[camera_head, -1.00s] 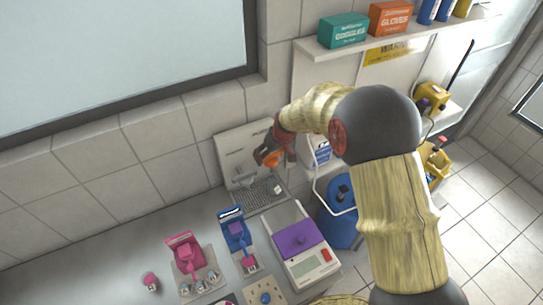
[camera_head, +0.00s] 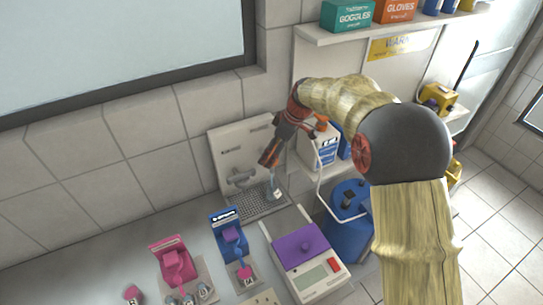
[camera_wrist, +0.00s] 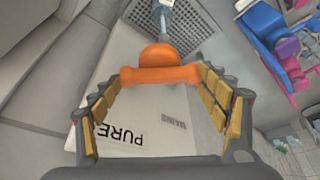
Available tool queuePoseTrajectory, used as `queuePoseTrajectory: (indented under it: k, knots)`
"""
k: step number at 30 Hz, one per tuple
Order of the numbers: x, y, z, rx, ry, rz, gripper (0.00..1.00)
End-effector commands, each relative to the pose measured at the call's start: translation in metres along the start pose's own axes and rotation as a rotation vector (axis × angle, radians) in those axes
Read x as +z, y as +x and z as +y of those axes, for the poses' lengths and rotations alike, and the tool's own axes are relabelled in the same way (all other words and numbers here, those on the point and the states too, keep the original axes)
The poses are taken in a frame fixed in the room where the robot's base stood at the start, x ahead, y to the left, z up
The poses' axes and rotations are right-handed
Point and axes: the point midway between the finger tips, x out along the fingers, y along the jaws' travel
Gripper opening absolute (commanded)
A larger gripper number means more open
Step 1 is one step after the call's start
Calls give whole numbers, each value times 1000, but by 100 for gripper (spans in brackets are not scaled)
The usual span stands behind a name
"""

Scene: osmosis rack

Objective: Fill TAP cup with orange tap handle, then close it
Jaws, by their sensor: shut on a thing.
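The orange tap handle (camera_wrist: 160,74) shows in the wrist view between my fingers. My gripper (camera_wrist: 158,82) is shut on it, one finger at each end of its crossbar. In the head view my gripper (camera_head: 268,158) reaches down in front of the white dispenser panel (camera_head: 228,152), and the handle is largely hidden there. A small pale cup (camera_head: 276,193) with a dark mark stands on the grey grille (camera_head: 255,206) below the gripper. The cup's fill level is too small to tell. The panel in the wrist view carries the word PURE (camera_wrist: 124,132).
A scale with a purple top (camera_head: 300,246), a blue stand (camera_head: 229,236) and a pink stand (camera_head: 174,262) are on the counter nearby. A blue container (camera_head: 346,222) stands right of the counter. A shelf with boxes (camera_head: 347,16) is above.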

Motion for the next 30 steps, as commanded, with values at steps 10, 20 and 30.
queuePoseTrajectory:
  k: [10,20,30]
  knots:
    - [0,0,2,-40,-100,-1,50]
    - [0,0,2,-45,-111,-1,50]
    - [0,0,1,-45,-111,-1,86]
